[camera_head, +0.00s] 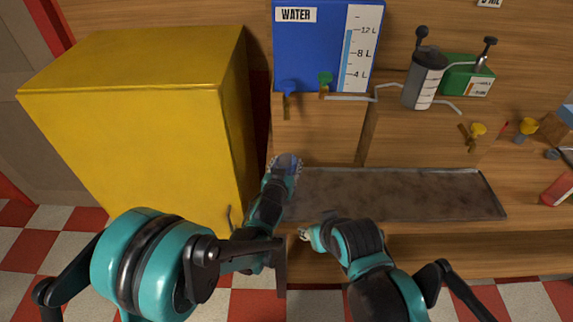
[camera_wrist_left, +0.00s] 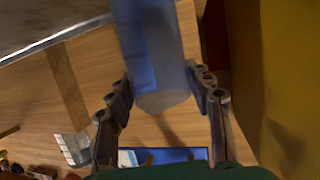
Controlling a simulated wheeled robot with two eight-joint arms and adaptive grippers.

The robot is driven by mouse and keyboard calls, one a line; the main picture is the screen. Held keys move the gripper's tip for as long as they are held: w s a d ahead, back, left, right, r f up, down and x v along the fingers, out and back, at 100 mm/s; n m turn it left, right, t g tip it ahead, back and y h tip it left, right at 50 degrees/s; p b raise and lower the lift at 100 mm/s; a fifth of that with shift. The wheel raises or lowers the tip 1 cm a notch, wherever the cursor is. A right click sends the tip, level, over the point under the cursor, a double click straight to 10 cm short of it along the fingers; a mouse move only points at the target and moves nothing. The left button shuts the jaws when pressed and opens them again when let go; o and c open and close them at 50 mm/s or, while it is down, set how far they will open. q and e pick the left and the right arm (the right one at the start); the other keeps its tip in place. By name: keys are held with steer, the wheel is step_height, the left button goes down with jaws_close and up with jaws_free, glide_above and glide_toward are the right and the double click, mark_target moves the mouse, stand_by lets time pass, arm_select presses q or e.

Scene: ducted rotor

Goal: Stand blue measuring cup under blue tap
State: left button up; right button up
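The blue measuring cup (camera_head: 287,161) is see-through and sits at the end of my left arm, over the left end of the counter, in front of the tap board. In the left wrist view the cup (camera_wrist_left: 157,45) is between the two fingers of my left gripper (camera_wrist_left: 163,90), which appear closed against its sides. The blue tap (camera_head: 288,87) is on the board at the foot of the blue water tank (camera_head: 312,50), farther back than the cup. My right gripper (camera_head: 306,235) is by the counter's front edge, small and partly hidden by its arm.
A tall yellow cabinet (camera_head: 150,110) stands close on the left. A dark tray (camera_head: 400,195) lies right of the cup. A green tap (camera_head: 325,79) is beside the blue one.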

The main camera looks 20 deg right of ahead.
arm_select(q)
steer(key=o, duration=0.4)
steer(key=shift+r, duration=0.1)
steer(key=shift+r+p, duration=0.2)
steer(key=shift+p, duration=0.15)
steer(key=p+v, duration=0.3)
steer(key=v, duration=0.9)
steer(key=s+a+r+n+g+y, duration=0.1)
steer(key=a+n+y, duration=0.1)
steer(key=a, duration=0.7)
steer(key=a+r+n+g+y, duration=0.1)
steer(key=a+r+y, duration=0.15)
steer(key=a, duration=0.65)
steer(key=s+a+g, duration=0.1)
steer(key=s+a, duration=0.3)
steer(key=s, duration=0.1)
steer(key=s+a+n+g+y, duration=0.1)
steer(key=s+a, duration=0.3)
steer(key=s+a+f+n+g+y, duration=0.1)
steer(key=s+a+g, duration=0.1)
steer(key=s+a, duration=0.2)
steer(key=shift+s+a, duration=0.1)
steer(key=shift+s, duration=0.7)
